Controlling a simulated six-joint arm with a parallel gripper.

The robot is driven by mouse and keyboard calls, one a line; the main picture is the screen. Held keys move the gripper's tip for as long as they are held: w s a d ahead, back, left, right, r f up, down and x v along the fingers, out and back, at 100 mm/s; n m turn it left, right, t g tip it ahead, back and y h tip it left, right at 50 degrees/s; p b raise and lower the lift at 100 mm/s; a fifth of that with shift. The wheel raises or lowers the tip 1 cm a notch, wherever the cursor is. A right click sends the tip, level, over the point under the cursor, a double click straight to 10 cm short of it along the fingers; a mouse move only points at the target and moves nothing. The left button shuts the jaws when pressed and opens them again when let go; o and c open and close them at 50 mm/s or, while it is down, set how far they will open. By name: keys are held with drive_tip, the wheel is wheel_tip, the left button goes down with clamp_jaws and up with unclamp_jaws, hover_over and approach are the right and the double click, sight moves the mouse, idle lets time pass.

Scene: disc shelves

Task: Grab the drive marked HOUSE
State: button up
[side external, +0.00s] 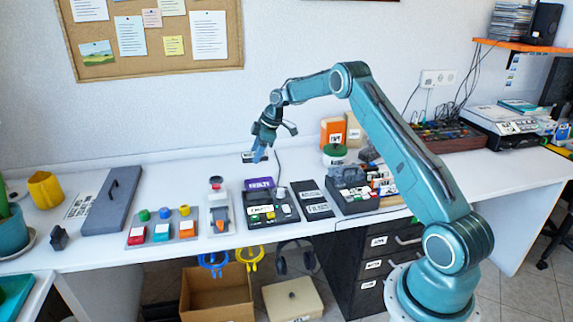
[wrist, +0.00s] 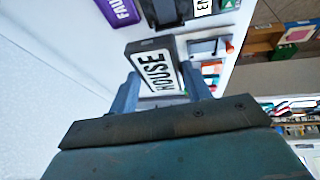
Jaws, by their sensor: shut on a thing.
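The drive marked HOUSE (wrist: 141,58) is a dark block with a white label and black letters. In the wrist view it sits between the two fingers of my gripper (wrist: 161,88), which is shut on it. In the side view my gripper (side external: 260,156) is above the back part of the white bench, and the drive (side external: 247,157) shows as a small dark block with a pale label at the fingertips. The fingers partly cover it there.
Below stands a black button panel (side external: 272,215) beside a purple labelled block (side external: 258,184). Labelled dark blocks (side external: 315,201) and a filled rack (side external: 355,204) are to the right. A lever unit (side external: 220,213) and a coloured button board (side external: 162,232) are left. A corkboard hangs behind.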

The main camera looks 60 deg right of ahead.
drive_tip(key=shift+r, duration=2.4)
